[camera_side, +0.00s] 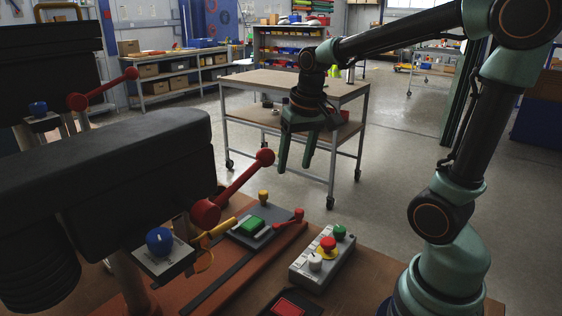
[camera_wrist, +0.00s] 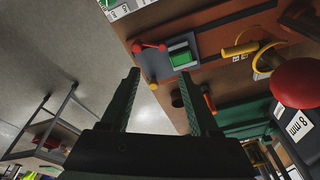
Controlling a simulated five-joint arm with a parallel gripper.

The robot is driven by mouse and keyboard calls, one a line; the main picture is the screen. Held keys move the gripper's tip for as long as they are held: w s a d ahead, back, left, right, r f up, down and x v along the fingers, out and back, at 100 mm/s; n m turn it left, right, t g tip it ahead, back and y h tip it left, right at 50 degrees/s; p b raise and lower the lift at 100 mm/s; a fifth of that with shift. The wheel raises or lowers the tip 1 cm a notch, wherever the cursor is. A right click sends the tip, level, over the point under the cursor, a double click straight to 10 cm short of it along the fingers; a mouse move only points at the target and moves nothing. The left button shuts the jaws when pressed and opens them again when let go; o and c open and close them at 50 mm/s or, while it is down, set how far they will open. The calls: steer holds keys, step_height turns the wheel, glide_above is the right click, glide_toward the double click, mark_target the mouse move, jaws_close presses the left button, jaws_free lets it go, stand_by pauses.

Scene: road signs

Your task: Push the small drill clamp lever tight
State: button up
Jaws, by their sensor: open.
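A small red clamp lever (camera_side: 290,217) sits at the right end of a dark clamp block (camera_side: 252,236) that holds a green piece (camera_side: 253,224). In the wrist view the red lever (camera_wrist: 148,47) lies beside the green piece (camera_wrist: 181,57), just beyond the fingertips. My gripper (camera_side: 295,168) is open and empty, fingers pointing down, above the bench and apart from the lever. In the wrist view the two fingers of my gripper (camera_wrist: 160,74) are spread with nothing between them. Whether the lever is tight cannot be told.
A large red ball-ended lever (camera_side: 235,185) rises from the black drill body (camera_side: 120,165) on the left. A blue knob (camera_side: 159,242) and a yellow handle (camera_side: 215,231) sit below it. A button box (camera_side: 322,258) stands right of the clamp. A wheeled cart (camera_side: 295,85) stands behind.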

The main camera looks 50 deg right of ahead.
mark_target(299, 210)
steer(key=w+d+f+m+g, duration=0.25)
steer(key=d+f+m, duration=0.2)
steer(key=d, duration=0.25)
steer(key=shift+n+y, duration=0.3)
steer(key=shift+n, duration=0.15)
steer(key=f, duration=1.2)
steer(key=shift+a+f, duration=0.2)
steer(key=shift+f, duration=0.2)
jaws_close()
steer(key=shift+r, duration=0.1)
